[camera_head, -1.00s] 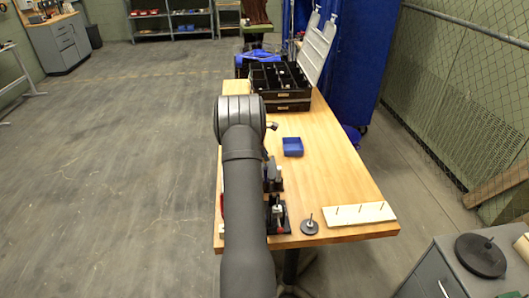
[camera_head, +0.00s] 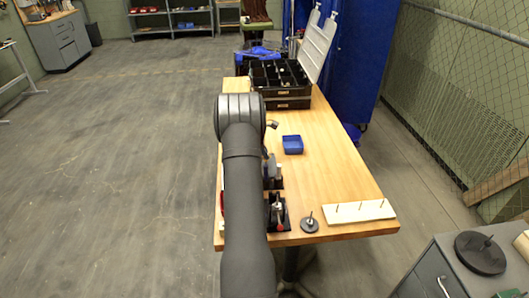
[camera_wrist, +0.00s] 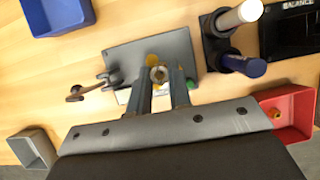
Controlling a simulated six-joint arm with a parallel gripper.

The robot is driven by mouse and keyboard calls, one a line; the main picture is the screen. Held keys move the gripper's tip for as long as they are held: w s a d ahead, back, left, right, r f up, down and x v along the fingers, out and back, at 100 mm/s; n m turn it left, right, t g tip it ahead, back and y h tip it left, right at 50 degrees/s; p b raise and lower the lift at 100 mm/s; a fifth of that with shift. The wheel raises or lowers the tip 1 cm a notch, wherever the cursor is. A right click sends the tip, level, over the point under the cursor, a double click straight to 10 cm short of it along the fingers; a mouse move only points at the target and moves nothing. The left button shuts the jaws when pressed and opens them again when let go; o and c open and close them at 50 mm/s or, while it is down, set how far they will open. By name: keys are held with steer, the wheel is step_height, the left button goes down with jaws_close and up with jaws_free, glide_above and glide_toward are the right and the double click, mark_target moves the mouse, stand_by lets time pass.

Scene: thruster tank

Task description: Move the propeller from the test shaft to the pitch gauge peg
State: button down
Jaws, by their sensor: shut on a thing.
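In the wrist view my gripper (camera_wrist: 161,80) is shut on the propeller's small brass-coloured hub. The propeller (camera_wrist: 158,72) shows yellow and green bits around the fingertips; the fingers hide most of it. A grey plate (camera_wrist: 120,58) lies beneath it, with a crank-like dark part at its left. I cannot tell whether the hub is still around the test shaft. In the head view my arm hides the gripper and propeller. A round dark base with an upright pin (camera_head: 310,225) stands near the table's front edge; I cannot tell if this is the pitch gauge peg.
A pale board with several pegs (camera_head: 360,212) lies at the front right. A blue bin (camera_head: 292,145) and a black compartment case (camera_head: 280,104) stand farther back. In the wrist view a red bin (camera_wrist: 290,118), a grey bin (camera_wrist: 33,148) and a dark stand with cylinders (camera_wrist: 215,50) surround my gripper.

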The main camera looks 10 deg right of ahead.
steer(key=shift+f, duration=0.35)
steer(key=shift+f, duration=0.3)
steer(key=shift+f, duration=0.25)
stand_by(0.4)
steer(key=shift+f, duration=0.5)
steer(key=shift+f, duration=0.2)
steer(key=shift+f, duration=0.4)
steer(key=shift+f, duration=0.55)
stand_by(0.4)
steer(key=c, duration=1.2)
jaws_free()
steer(key=shift+c, duration=0.2)
